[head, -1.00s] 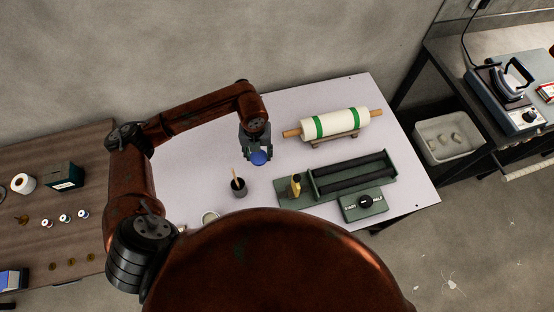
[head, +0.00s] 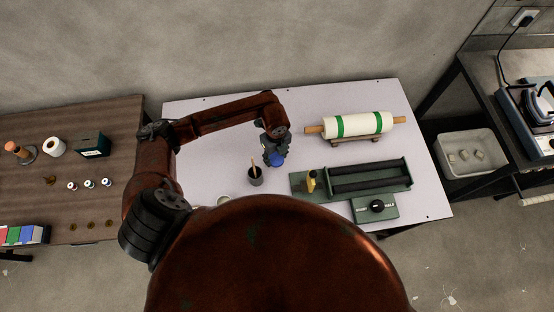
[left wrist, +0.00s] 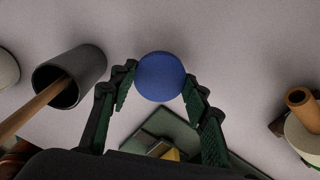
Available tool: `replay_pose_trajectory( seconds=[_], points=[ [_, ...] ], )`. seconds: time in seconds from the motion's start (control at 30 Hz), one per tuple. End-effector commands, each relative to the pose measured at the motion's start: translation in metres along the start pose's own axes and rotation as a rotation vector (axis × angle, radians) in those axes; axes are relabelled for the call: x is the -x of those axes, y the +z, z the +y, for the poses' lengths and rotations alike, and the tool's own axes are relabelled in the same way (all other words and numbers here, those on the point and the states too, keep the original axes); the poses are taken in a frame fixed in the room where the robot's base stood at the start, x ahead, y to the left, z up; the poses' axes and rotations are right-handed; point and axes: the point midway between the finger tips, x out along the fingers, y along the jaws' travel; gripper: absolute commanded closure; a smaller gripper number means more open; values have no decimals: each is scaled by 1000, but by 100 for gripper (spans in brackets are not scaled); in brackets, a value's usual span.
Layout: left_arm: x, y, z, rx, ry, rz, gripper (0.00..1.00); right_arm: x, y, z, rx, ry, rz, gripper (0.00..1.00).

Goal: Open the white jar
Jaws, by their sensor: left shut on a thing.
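My left gripper (head: 276,155) is above the pale table, shut on a round blue lid-like piece (head: 277,161). In the left wrist view the blue piece (left wrist: 160,77) sits between the two fingertips; what is under it is hidden. A small pale round container (head: 223,198), which may be the white jar, stands at the table's front and is mostly hidden by my body. A pale rounded edge of it seems to show at the left of the left wrist view (left wrist: 6,70). My right gripper is out of view.
A dark cup (head: 255,178) with a wooden stick stands close to the left gripper. A green device (head: 345,183) with dark rollers lies to the right, a white roll with green bands (head: 363,125) behind it. The pale table (head: 205,130) is clear at the left.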

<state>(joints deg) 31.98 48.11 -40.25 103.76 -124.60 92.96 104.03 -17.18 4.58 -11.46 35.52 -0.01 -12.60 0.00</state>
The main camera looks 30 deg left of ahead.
Motion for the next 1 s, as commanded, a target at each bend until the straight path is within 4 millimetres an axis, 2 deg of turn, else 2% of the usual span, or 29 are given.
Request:
replay_pose_trajectory(
  seconds=[0.1,0.2,0.57,0.6,0.83,1.0],
  points=[
    [-23,-1,1,2,3,2,86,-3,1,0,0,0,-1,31],
    [-32,0,1,1,3,1,86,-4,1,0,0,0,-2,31],
    [-36,0,0,0,1,0,86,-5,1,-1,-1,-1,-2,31],
    [-36,0,0,0,1,0,55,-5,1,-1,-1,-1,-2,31],
    [-35,0,0,0,1,0,40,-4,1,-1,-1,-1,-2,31],
    [-35,0,0,0,1,0,39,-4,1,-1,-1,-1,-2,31]
  ],
)
